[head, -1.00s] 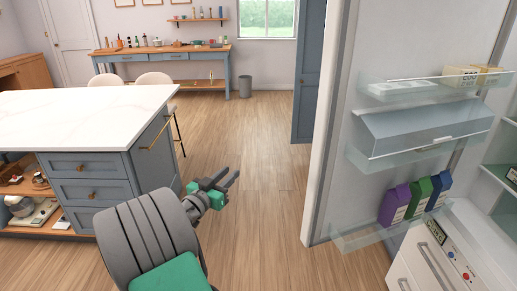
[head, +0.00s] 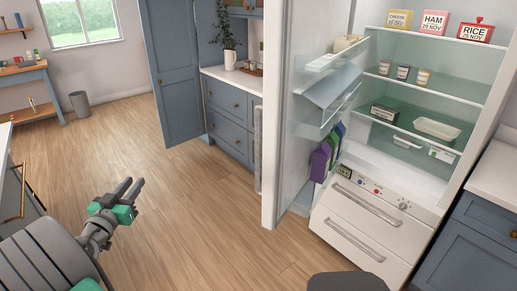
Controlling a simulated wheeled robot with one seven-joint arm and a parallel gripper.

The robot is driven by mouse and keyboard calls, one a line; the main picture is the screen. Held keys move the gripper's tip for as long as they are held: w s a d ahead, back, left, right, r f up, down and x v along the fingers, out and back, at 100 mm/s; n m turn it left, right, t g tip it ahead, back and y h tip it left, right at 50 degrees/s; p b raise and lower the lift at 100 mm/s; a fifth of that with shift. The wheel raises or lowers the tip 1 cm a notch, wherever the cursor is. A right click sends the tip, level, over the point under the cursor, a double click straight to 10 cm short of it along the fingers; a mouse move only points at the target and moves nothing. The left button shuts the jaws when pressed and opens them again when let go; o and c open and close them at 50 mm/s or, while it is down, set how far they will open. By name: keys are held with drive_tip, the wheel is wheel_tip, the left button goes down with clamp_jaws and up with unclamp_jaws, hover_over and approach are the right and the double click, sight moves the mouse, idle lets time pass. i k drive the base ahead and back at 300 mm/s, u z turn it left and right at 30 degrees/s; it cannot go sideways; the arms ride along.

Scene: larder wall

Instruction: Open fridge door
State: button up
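The fridge door (head: 279,132) stands swung open on the left of the fridge, its white edge toward me and its shelved inner side facing right. A long metal handle (head: 258,150) shows on its outer side. The fridge interior (head: 408,140) is in plain view, with glass shelves holding labelled boxes and small jars. My gripper (head: 132,188) is open and empty over the wooden floor, at the lower left, well apart from the door.
White drawers (head: 365,220) fill the fridge's lower part. A blue cabinet door (head: 168,75) stands open behind the fridge door. The island (head: 12,165) is at the far left. A blue counter (head: 475,235) stands at right. The middle floor is clear.

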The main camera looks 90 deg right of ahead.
sight(299, 37)
drive_tip(key=z, duration=0.75)
drive_tip(key=i, duration=0.85)
drive_tip(key=z, duration=1.15)
drive_tip(key=i, duration=0.3)
drive_tip(key=z, duration=0.1)
